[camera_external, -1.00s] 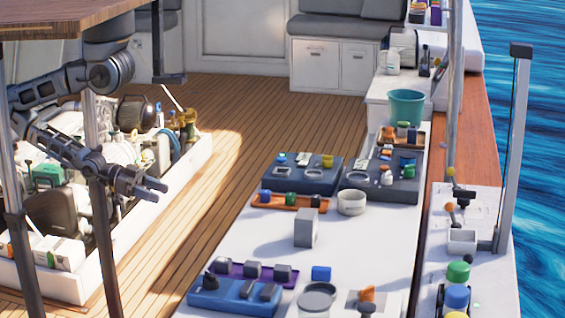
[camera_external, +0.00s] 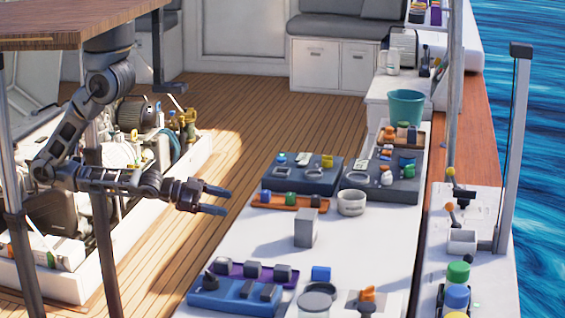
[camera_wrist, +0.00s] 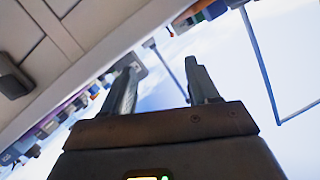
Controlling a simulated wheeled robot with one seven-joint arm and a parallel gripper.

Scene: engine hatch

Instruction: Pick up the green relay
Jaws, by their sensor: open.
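A small green block (camera_external: 291,199), which looks like the green relay, sits on an orange tray (camera_external: 272,204) at the left edge of the white table, between a blue and a dark block. Another small green piece (camera_external: 412,135) is on a tray at the back right; I cannot tell which is the relay. My gripper (camera_external: 224,201) is open and empty, left of the orange tray and apart from it, its fingers pointing right. In the wrist view my two fingers (camera_wrist: 162,68) are spread with nothing between them; no green relay can be made out there.
The white table (camera_external: 262,236) also holds a grey block (camera_external: 306,228), a white round cup (camera_external: 352,202) and dark blue trays (camera_external: 303,187) of small parts. A teal bucket (camera_external: 405,107) stands behind. The engine box (camera_external: 70,277) is at left. Open deck lies between.

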